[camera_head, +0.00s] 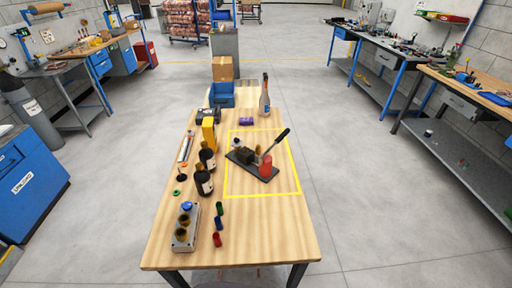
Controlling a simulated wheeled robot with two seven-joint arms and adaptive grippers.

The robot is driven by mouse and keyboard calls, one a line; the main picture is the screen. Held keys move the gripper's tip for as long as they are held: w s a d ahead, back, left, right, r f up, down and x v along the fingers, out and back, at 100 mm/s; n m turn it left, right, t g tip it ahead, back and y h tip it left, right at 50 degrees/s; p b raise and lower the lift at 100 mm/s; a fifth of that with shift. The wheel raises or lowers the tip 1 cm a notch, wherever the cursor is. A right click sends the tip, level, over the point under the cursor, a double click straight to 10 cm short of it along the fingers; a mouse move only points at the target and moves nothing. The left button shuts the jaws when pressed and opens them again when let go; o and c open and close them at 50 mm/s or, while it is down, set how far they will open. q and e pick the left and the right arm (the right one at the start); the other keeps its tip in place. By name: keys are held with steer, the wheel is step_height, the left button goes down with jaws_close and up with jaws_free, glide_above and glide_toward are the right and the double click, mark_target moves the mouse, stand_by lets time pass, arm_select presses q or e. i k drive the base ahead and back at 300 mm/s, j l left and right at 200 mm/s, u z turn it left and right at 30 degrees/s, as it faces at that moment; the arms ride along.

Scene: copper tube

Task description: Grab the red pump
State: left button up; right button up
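The pump is a dark flat base plate (262,174) with a red cylinder (265,167) at its right end and a black block in its middle. A lever with a dark handle (282,136) slants up to the right from it. It sits inside a yellow taped square (297,178) on the wooden table (270,230). Neither of my grippers shows in the head view.
Left of the square stand two dark bottles (204,183) and a yellow box (209,134). A grey button box (187,226) and small red, blue and green pieces (218,225) lie nearer. A spray bottle (264,96), purple item (246,121) and blue bin (221,95) stand behind. The table's front right is clear.

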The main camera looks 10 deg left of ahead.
mark_target(261, 167)
steer(key=k+z, duration=0.35)
steer(key=k+l+z, duration=0.15)
steer(key=z, duration=0.15)
